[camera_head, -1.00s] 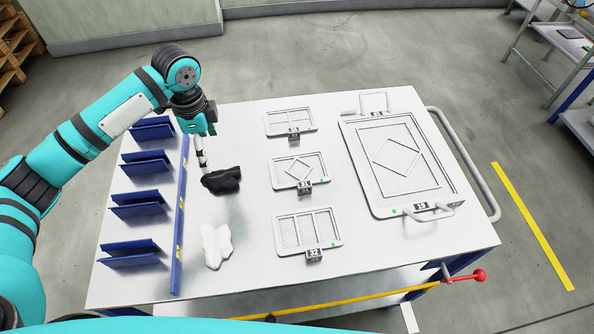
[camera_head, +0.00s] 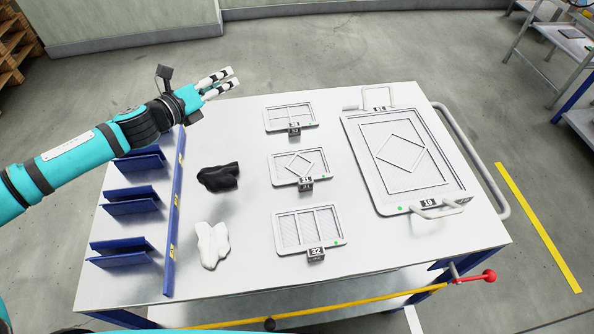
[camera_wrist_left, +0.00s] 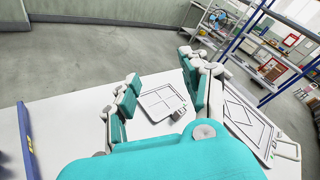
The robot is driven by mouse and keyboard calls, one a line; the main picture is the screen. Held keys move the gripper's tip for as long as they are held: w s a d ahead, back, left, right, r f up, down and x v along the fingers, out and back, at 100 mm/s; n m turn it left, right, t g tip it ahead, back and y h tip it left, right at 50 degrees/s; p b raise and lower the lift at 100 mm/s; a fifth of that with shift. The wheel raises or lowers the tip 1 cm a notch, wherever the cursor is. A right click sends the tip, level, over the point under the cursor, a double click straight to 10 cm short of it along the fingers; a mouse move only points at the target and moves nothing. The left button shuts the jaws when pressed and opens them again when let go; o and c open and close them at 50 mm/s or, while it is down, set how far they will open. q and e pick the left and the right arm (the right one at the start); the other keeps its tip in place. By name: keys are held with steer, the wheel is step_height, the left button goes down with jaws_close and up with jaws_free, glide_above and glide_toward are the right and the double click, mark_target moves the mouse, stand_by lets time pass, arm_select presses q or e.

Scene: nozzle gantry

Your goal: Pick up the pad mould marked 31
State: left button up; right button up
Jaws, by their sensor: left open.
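The pad mould marked 31 (camera_head: 299,168) lies flat on the white table (camera_head: 250,270). It is a pale frame with a diamond inside and a tag block at its front edge, the middle one of three small moulds. My left gripper (camera_head: 231,79) is open and empty above the table's back left part, with its fingers pointing right. It is behind and left of mould 31, apart from it. In the left wrist view the open fingers (camera_wrist_left: 160,70) frame the back small mould (camera_wrist_left: 163,101), which has a cross pattern. My right gripper is not in view.
The back small mould (camera_head: 290,118) and the mould marked 32 (camera_head: 308,229) lie behind and in front of mould 31. A large mould with handles (camera_head: 403,158) lies at right. A black cloth (camera_head: 218,177), a white cloth (camera_head: 212,244) and blue racks (camera_head: 130,208) are at left.

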arm_select(q)
steer(key=s+d+f+m+g+h+b, duration=0.1)
steer(key=s+d+f+m+g+h, duration=0.3)
steer(key=s+m, duration=0.4)
steer(key=m+g+h, duration=0.1)
steer(key=m+g, duration=0.5)
steer(key=m, duration=0.3)
glide_toward(304, 180)
steer(key=p+x, duration=0.2)
steer(key=x, duration=0.1)
steer(key=shift+w+d+r, duration=0.1)
steer(key=shift+w+d, duration=0.2)
steer(key=shift+d, duration=0.05)
steer(key=p+x, duration=0.1)
steer(key=x, duration=0.1)
steer(key=p+x, duration=0.1)
steer(key=x, duration=0.2)
steer(key=shift+s+d, duration=0.15)
steer(key=shift+s, duration=0.05)
steer(key=shift+d+f+n, duration=0.15)
steer(key=shift+f+n, duration=0.15)
steer(key=shift+f, duration=0.1)
jaws_close()
steer(key=shift+r, duration=0.1)
